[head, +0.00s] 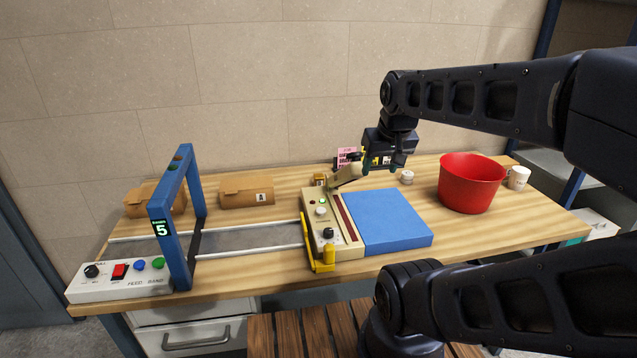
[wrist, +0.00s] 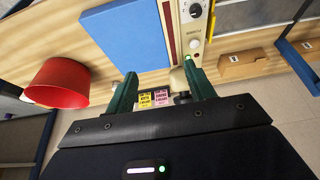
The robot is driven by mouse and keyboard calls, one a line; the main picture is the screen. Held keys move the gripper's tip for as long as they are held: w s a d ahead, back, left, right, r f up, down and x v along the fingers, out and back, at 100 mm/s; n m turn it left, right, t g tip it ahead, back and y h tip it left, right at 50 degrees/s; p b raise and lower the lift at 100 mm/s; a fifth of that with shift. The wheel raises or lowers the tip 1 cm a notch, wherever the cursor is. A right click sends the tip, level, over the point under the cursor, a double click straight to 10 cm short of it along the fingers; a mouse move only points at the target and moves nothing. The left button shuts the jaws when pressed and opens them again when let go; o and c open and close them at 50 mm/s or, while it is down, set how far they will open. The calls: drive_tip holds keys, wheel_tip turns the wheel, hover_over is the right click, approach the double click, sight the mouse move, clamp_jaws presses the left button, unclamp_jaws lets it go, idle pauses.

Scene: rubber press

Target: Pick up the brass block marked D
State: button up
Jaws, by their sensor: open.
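A small brass-coloured block (head: 319,179) stands on the table just behind the press's beige control panel, in the head view. Its marking is too small to read, so I cannot tell whether it is D. My gripper (head: 383,168) hangs above the back of the table, to the right of this block and apart from it. In the wrist view my gripper (wrist: 160,76) shows two green fingers spread wide, with nothing held between them. I cannot make out the brass block for certain in the wrist view.
The press has a beige panel (head: 323,232), a tilted lever (head: 346,174) near my gripper and a blue pad (head: 388,220). A pink card (head: 347,155) stands behind. A red bucket (head: 471,183) and white mug (head: 518,178) are right. A cardboard box (head: 247,190) and blue frame (head: 171,220) are left.

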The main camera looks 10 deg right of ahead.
drive_tip(key=shift+o, duration=0.5)
drive_tip(key=shift+o, duration=1)
